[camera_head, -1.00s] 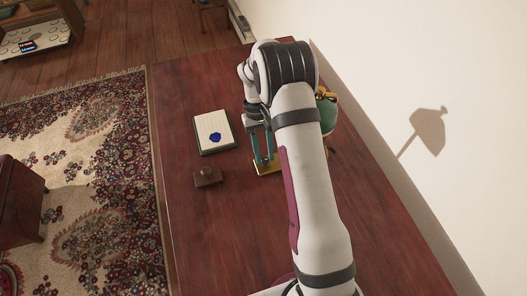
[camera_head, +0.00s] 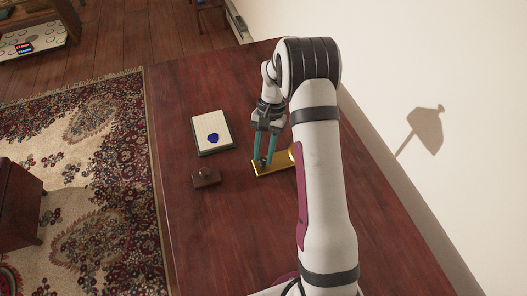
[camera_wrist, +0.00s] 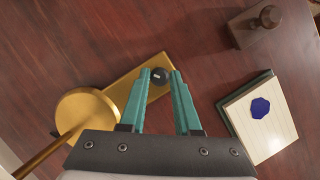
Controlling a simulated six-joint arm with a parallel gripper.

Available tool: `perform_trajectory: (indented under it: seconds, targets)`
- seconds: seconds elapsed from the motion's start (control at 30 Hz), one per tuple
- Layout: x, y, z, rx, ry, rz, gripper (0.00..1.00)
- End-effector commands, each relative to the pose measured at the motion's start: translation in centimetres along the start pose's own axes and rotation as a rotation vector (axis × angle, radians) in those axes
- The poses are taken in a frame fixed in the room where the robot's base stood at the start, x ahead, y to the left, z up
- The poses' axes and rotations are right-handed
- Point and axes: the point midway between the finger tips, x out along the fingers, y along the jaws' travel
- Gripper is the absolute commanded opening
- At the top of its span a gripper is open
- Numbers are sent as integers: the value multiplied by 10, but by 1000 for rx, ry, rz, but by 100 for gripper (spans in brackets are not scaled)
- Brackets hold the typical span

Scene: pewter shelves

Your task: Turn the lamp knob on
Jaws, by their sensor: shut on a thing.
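The brass lamp's flat base plate (camera_head: 279,165) lies on the desk in the head view, partly hidden by my arm. In the wrist view, the lamp shows its base plate (camera_wrist: 121,90), a round brass foot (camera_wrist: 88,118) and a slanting stem (camera_wrist: 48,151). A small dark round knob (camera_wrist: 159,77) sits near the plate's far end. My gripper (camera_head: 263,161) reaches down to the plate's left end. In the wrist view, its teal fingertips (camera_wrist: 160,74) are shut on the knob, one on each side. My arm hides the lamp's shade.
A notepad with a blue seal (camera_head: 213,134) lies left of the lamp. A small brown wooden block with a dark handle (camera_head: 206,177) stands near it. The wooden desk (camera_head: 230,235) is clear in front. A white wall (camera_head: 455,70) is at the right.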

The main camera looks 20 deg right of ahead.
Motion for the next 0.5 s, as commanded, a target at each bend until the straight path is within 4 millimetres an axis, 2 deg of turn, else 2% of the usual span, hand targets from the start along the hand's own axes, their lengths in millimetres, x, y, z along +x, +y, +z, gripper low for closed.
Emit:
perform_trajectory:
  seconds: [0.47,0.5]
  targets:
    - [0,0,0,12,2,-4,0]
    - [0,1,0,12,2,-4,35]
